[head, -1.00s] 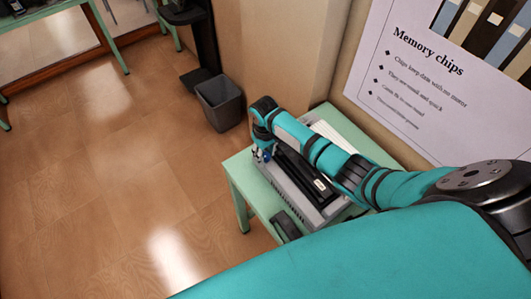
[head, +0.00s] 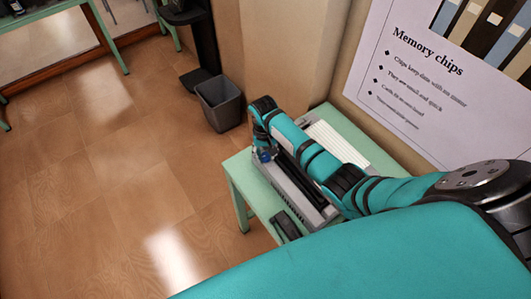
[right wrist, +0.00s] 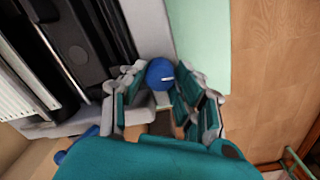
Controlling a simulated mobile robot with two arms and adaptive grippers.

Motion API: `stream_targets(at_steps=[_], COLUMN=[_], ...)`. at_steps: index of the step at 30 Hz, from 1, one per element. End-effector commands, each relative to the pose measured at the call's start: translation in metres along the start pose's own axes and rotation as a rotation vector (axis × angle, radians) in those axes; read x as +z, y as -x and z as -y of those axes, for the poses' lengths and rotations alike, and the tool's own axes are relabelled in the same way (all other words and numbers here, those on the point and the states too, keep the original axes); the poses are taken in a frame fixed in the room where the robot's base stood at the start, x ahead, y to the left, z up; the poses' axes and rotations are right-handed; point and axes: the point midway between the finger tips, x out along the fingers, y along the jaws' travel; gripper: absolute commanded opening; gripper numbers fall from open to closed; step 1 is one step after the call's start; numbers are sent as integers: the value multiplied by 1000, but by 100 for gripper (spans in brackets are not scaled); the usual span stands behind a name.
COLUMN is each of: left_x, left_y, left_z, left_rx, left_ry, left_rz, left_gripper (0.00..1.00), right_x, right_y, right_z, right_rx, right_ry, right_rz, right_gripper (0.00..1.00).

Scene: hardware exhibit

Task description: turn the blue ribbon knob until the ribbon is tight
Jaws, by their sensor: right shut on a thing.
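The blue ribbon knob (right wrist: 160,73) is round, with a pale mark on its face, and sits at the edge of a grey machine (right wrist: 147,28) in the right wrist view. My right gripper (right wrist: 174,82) is shut on the knob, with a finger on each side of it. In the head view the right gripper (head: 263,151) is at the machine's far left end. A bit of blue shows there, mostly hidden by the gripper. The ribbon itself cannot be made out. My left gripper is not in view.
The machine stands on a pale green table (head: 238,166) against the wall. A black object (head: 285,226) lies at the table's near edge. A grey bin (head: 220,103) stands on the floor beyond. A poster (head: 420,85) hangs at the right. The floor at left is clear.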

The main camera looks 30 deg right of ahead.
Motion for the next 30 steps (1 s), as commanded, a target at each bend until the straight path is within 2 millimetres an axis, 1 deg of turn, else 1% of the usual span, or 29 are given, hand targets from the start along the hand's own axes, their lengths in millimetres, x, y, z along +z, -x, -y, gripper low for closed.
stream_targets(at_steps=[11,12,14,23,26,29,30], left_x=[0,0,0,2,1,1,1], left_y=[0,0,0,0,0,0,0], left_z=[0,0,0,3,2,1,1], left_rx=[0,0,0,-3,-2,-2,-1], left_ry=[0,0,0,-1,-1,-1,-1], left_rz=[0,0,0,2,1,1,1], left_gripper=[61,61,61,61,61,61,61], right_x=[0,0,0,0,-1,-1,-2], right_y=[0,0,0,2,12,30,38], right_z=[0,0,0,0,0,0,1], right_rx=[-1,-1,-1,-2,-2,-4,-4], right_ry=[-4,-4,-3,-3,-3,-2,-2], right_rz=[0,0,0,-1,-2,-5,-6], right_gripper=[0,33,40,40,40,40,40])
